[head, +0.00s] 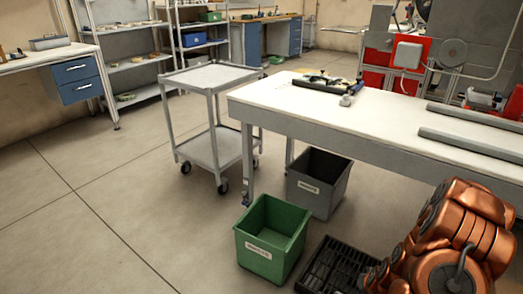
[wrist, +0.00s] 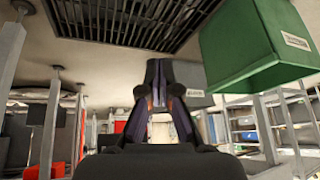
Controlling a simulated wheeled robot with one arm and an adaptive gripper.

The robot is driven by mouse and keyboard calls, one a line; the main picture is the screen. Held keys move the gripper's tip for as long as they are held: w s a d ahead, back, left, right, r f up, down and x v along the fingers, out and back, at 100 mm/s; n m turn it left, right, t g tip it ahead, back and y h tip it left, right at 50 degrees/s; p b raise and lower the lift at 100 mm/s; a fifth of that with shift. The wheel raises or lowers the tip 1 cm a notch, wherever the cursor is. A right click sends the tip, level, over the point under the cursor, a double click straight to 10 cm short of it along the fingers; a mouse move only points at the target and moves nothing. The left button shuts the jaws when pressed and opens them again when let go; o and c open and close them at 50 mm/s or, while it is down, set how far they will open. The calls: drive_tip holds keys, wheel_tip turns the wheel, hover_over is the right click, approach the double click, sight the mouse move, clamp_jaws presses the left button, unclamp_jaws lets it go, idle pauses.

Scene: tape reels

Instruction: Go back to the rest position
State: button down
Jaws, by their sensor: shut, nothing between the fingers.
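My gripper (wrist: 163,86) is in the wrist view, pointing away from the camera, with its two dark fingers drawn together and nothing held between them. In the head view only my copper-coloured arm shows at the lower right, beside the front of the white-topped workbench (head: 330,107); I cannot make out the gripper there. The wrist picture is upside down. Beyond the fingers in it is a grey bin (wrist: 194,76), and a green bin (wrist: 245,45) is at the upper right. The fingers appear clear of both.
The green bin (head: 263,255) and grey bin (head: 320,165) stand on the floor near the bench, with a black grate (head: 325,268) beside the green one. A grey trolley (head: 212,78) stands left of the bench. The floor at left is open.

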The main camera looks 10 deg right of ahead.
drive_tip(key=s+a+r+n+g+y+p, duration=0.1)
drive_tip(key=a+r+p, duration=0.35)
drive_tip(key=r, duration=0.65)
drive_tip(key=s+a+r+n+g+p, duration=0.1)
drive_tip(key=a+r+p, duration=0.35)
drive_tip(key=r, duration=0.65)
drive_tip(key=a+r+n+g+y+p, duration=0.1)
drive_tip(key=a+r+g+p, duration=0.15)
drive_tip(key=a+r, duration=0.6)
drive_tip(key=s+a+r+g+p, duration=0.1)
drive_tip(key=s+a+r+p, duration=0.2)
drive_tip(key=s+r, duration=0.4)
drive_tip(key=s+a+r+n+g+p, duration=0.1)
drive_tip(key=s+a+r+p, duration=0.2)
drive_tip(key=r, duration=1)
drive_tip(key=s+a+r+g+p, duration=0.1)
drive_tip(key=s+a+r+p, duration=0.2)
drive_tip(key=s+r+p, duration=0.4)
drive_tip(key=s+r, duration=0.3)
drive_tip(key=s, duration=0.1)
drive_tip(key=shift+s+a+r+n, duration=0.2)
drive_tip(key=shift+s+a+n, duration=0.1)
drive_tip(key=shift+n, duration=0.1)
